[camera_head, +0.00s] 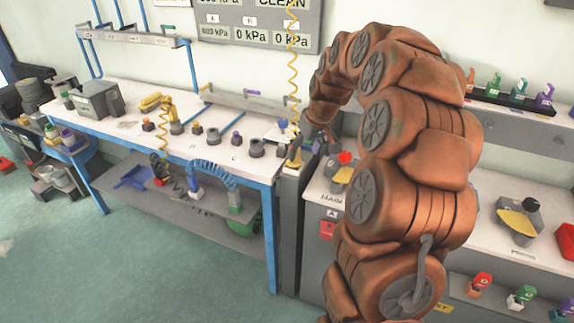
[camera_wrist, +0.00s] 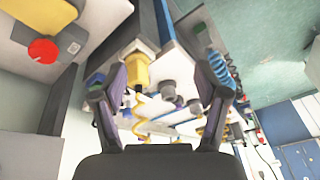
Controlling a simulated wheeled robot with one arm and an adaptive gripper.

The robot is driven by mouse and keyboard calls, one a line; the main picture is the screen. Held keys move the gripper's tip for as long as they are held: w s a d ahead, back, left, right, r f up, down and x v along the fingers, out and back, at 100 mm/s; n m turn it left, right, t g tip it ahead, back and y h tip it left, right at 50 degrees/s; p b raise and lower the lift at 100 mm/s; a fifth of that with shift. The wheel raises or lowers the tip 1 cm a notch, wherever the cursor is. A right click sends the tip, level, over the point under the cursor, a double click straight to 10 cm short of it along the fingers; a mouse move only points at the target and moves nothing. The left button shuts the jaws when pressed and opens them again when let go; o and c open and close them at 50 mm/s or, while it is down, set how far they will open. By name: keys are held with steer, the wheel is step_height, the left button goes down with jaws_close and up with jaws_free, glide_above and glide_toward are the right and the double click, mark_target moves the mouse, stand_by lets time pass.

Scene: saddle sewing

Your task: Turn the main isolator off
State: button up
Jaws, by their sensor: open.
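The likely main isolator is a red rotary knob (camera_head: 345,157) over a yellow plate (camera_head: 342,175), on the pale bench top just left of my arm. A label that seems to read "MAIN" is on the bench in front of it. The red knob also shows at the upper left of the wrist view (camera_wrist: 43,50), outside my fingers. My gripper (camera_wrist: 165,88) is open, with no object held. In the head view it is small and partly hidden at the end of my arm, left of the knob and apart from it. The knob's exact setting cannot be told.
A white bench (camera_head: 140,128) with several fittings stands at left, a blue coiled hose (camera_head: 215,172) below. A yellow coiled hose (camera_head: 293,70) hangs near my gripper. Open floor (camera_head: 150,265) lies at front left.

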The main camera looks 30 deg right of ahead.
steer(key=s+a+r, duration=0.1)
steer(key=s+a, duration=0.3)
steer(key=a, duration=0.4)
steer(key=shift+a+n+g, duration=0.15)
steer(key=shift+n+g, duration=0.15)
steer(key=shift+g, duration=0.1)
steer(key=shift+s+r, duration=0.1)
